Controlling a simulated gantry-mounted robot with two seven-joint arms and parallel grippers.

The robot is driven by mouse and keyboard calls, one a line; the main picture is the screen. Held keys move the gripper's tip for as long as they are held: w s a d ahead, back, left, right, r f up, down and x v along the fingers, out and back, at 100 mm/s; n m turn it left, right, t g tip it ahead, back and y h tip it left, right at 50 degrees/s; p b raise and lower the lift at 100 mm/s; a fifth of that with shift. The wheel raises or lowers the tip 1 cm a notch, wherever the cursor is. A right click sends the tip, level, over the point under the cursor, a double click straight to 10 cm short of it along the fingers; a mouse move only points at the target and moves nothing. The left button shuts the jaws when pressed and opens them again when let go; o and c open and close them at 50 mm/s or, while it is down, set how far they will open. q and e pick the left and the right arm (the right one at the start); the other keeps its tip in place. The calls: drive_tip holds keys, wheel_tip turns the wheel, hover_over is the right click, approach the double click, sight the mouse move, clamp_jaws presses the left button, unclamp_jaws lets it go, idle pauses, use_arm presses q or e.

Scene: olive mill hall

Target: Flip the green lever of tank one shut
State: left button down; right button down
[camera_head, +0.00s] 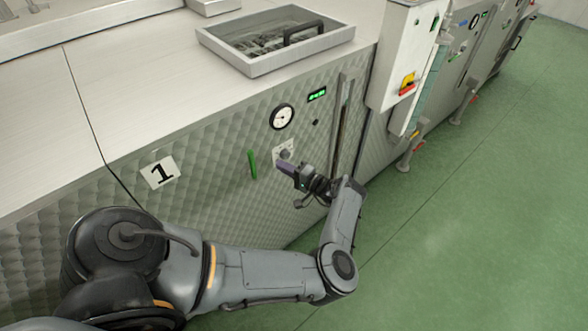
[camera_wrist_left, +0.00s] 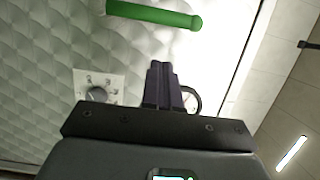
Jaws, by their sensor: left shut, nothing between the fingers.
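The green lever (camera_head: 252,164) stands close to upright on the quilted metal front of the tank marked with a "1" plate (camera_head: 160,172). In the left wrist view the lever (camera_wrist_left: 155,14) lies across the top, beyond my fingertips. My left gripper (camera_head: 282,164) is to the right of the lever in the head view, in front of a dial plate (camera_head: 284,150). Its dark fingers (camera_wrist_left: 161,68) are shut together with nothing between them, and a gap shows between them and the lever. My right gripper is not in view.
A round gauge (camera_head: 282,117) and a green display (camera_head: 317,95) sit above my gripper. A metal tray with a black handle (camera_head: 275,64) rests on the tank top. A control box (camera_head: 403,55) juts out at the right. Green floor (camera_head: 480,220) is clear.

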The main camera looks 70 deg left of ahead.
sight(253, 167)
use_arm(q)
drive_tip(key=s+a+p, duration=0.2)
drive_tip(key=s+a, duration=0.1)
drive_tip(key=s, duration=0.2)
drive_tip(key=shift+s+a+p, duration=0.25)
drive_tip(key=shift+s+p, duration=0.1)
drive_tip(key=shift+p, duration=0.05)
drive_tip(key=shift+a, duration=0.1)
